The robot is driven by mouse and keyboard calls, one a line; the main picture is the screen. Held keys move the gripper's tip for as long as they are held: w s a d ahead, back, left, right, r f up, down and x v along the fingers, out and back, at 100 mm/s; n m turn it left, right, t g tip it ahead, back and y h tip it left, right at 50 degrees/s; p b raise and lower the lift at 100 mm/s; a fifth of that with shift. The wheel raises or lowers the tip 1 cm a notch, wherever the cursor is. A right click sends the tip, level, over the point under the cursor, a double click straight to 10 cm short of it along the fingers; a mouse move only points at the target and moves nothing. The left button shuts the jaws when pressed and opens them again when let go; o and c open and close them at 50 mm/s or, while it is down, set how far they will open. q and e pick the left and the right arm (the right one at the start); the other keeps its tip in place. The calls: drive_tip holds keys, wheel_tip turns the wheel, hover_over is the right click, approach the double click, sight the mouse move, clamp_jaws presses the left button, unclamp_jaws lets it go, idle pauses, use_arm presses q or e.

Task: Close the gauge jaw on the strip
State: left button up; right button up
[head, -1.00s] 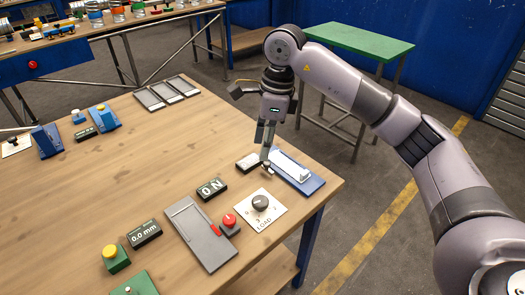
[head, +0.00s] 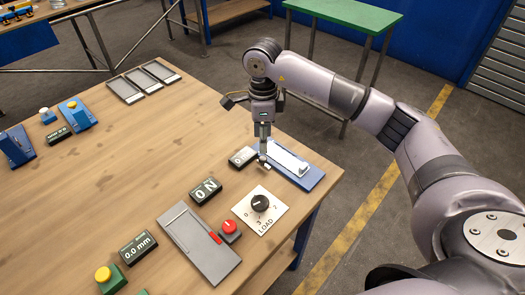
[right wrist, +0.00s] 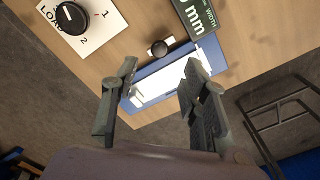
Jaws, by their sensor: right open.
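The gauge (head: 303,179) is a flat blue plate near the table's right corner, with a long white bar (head: 285,157) lying along it. In the right wrist view the blue plate (right wrist: 205,52) and white bar (right wrist: 160,86) show between and beyond the fingers. A small round dark knob (right wrist: 158,48) sits at the plate's edge. I cannot tell the jaw from the strip. My left gripper is not in view.
A dark WIDTH display (right wrist: 193,12) stands beside the gauge. The LOAD dial (head: 260,203), ON display (head: 205,190), red button (head: 229,227) and grey plate (head: 205,250) are nearer. The table's right edge is close to the gauge. The table's middle is clear.

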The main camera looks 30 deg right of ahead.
sight(263, 158)
wheel_tip(263, 158, down, 6)
drive_tip(key=shift+r+p, duration=0.1)
drive_tip(key=shift+p, duration=0.45)
drive_tip(key=shift+f, duration=0.55)
drive_tip(key=c, duration=0.9)
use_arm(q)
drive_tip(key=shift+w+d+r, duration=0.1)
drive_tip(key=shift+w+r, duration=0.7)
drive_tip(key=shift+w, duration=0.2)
use_arm(e)
clamp_jaws()
